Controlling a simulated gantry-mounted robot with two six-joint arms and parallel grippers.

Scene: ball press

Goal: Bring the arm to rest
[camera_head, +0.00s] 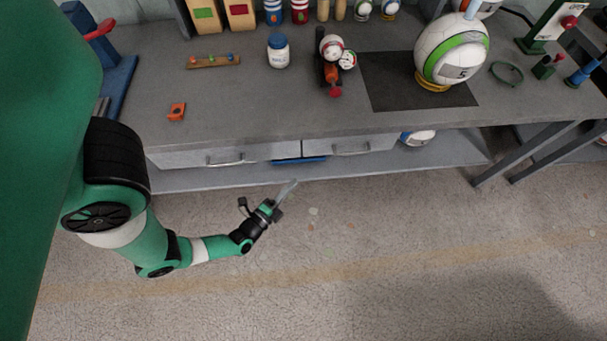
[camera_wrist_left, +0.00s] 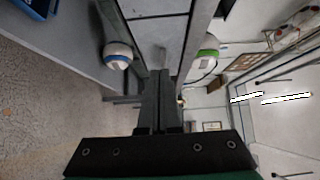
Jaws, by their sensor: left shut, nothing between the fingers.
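My left arm comes in from the left in the head view. Its left gripper (camera_head: 289,190) hangs over the floor in front of the workbench, apart from the bench and every object. In the left wrist view the fingers of the left gripper (camera_wrist_left: 161,78) are together, with nothing between them. My right gripper shows in neither view.
Drawers (camera_head: 222,157) and a lower shelf (camera_head: 330,175) are below. The floor (camera_head: 400,260) in front is clear.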

